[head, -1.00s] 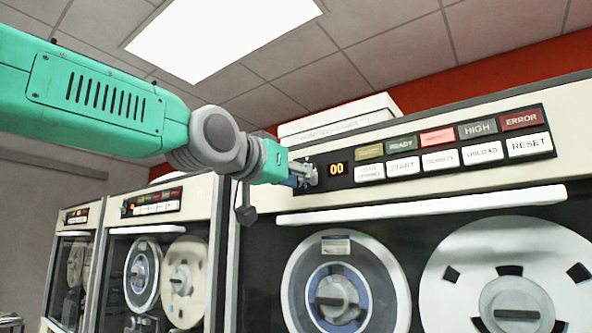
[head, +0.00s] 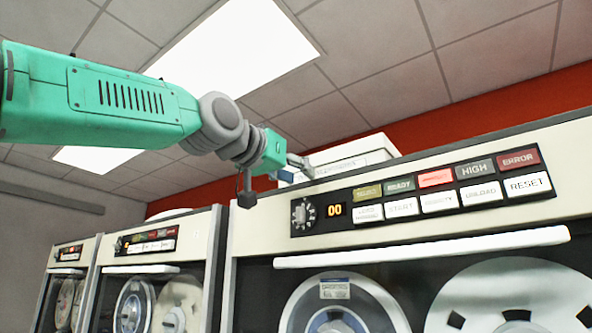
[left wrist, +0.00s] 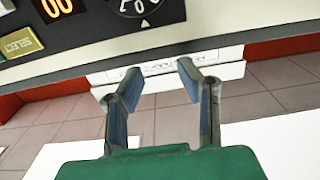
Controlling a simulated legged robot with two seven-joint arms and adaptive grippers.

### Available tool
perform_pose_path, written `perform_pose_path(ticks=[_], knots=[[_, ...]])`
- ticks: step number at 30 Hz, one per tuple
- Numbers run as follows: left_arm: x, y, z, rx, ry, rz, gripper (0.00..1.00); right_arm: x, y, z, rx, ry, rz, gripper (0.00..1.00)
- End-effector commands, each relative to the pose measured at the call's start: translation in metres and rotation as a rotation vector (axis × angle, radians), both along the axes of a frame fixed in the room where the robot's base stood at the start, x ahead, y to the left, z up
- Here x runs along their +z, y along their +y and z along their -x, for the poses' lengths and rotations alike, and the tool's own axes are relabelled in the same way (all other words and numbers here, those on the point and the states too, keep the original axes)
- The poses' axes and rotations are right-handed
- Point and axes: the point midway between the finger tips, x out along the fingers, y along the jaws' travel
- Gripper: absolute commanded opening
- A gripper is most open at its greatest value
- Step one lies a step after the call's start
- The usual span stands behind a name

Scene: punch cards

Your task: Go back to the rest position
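My left gripper (head: 300,164) is raised in the head view, above and clear of the tape drive's control panel (head: 430,190). It is apart from the round dial (head: 303,212) at the panel's left end. In the left wrist view its two fingers (left wrist: 162,70) are spread with nothing between them. The dial (left wrist: 145,6) also shows at the top of that view, partly cut off. My right gripper is in neither view.
A white box (head: 360,150) lies on top of the large tape drive, close behind the left gripper. More tape drives (head: 165,250) stand to the left. An orange display (head: 334,210) reads 00. Open space lies above, under the ceiling.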

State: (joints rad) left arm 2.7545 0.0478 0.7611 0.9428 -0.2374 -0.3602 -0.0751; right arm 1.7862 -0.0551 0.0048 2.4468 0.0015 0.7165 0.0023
Motion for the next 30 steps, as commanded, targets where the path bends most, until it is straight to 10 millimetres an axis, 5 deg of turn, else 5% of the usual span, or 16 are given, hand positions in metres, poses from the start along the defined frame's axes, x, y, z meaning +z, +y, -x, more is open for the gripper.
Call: perform_pose_path(ticks=[30], knots=[[0.0139,0.0020,0.0011,-0.001,0.000,0.001,0.31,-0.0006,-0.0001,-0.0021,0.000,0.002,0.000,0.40]])
